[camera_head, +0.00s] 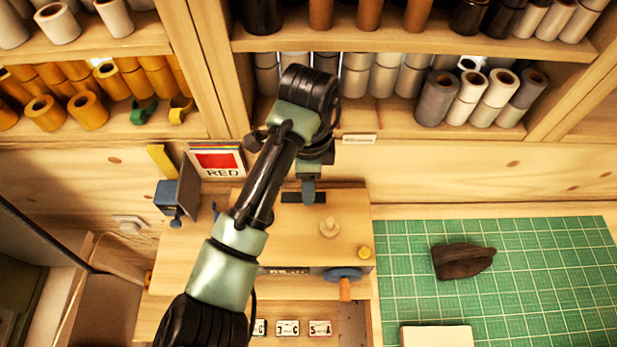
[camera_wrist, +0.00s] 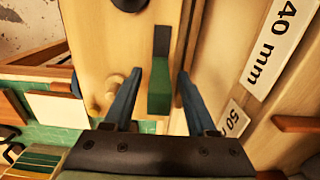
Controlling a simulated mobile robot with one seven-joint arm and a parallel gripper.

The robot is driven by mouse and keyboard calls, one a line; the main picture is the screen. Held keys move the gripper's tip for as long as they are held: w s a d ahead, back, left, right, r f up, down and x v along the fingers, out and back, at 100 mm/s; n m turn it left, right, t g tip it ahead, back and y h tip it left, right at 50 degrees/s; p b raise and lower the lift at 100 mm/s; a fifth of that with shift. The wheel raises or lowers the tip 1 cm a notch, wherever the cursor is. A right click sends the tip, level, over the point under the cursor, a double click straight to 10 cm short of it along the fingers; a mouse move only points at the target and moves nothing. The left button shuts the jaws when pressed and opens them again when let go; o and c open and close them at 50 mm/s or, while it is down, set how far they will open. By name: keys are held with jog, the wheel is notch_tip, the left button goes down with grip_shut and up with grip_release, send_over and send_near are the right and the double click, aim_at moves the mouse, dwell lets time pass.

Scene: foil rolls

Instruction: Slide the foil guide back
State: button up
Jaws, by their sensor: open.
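A wooden foil press (camera_head: 267,235) stands on the bench in front of the shelves. In the wrist view, a small green block (camera_wrist: 158,88), apparently the foil guide, sits at one end of a dark slot (camera_wrist: 162,40) in the press's wooden top. My gripper (camera_wrist: 159,74) is open, with one blue finger on each side of the green block and a visible gap on both sides. In the head view, my gripper (camera_head: 309,188) is over the dark slot at the back of the top, partly hidden by my wrist. I cannot tell its height there.
A round wooden knob (camera_head: 329,228), a yellow knob (camera_head: 366,252) and a blue wheel (camera_head: 343,274) are on the press. A RED card (camera_head: 216,161) stands to its left. Shelves of rolls (camera_head: 385,75) are close behind. A green cutting mat (camera_head: 545,270) lies to the right.

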jog(key=shift+c, duration=0.4)
grip_shut()
dwell(0.9)
